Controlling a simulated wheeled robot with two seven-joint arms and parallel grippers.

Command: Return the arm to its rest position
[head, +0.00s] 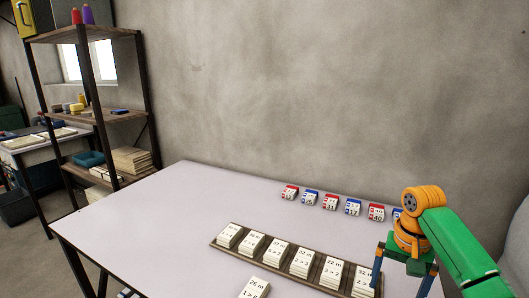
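My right arm comes in from the right edge with a green link and an orange wrist. My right gripper (401,286) points down over the right part of the table (150,235). Its two blue fingers stand apart, with nothing seen held between them. The fingers overlap the view of the right end of the long tray (213,243); I cannot tell whether they touch anything. The lower end of the right finger is near the bottom edge of the picture. My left gripper is not in view.
The tray holds several white labelled blocks (251,243) in a row. One more white labelled block (255,288) lies in front of it. Several red and blue numbered pieces (331,201) line the back edge. A shelf (97,33) stands behind left. The table's left part is clear.

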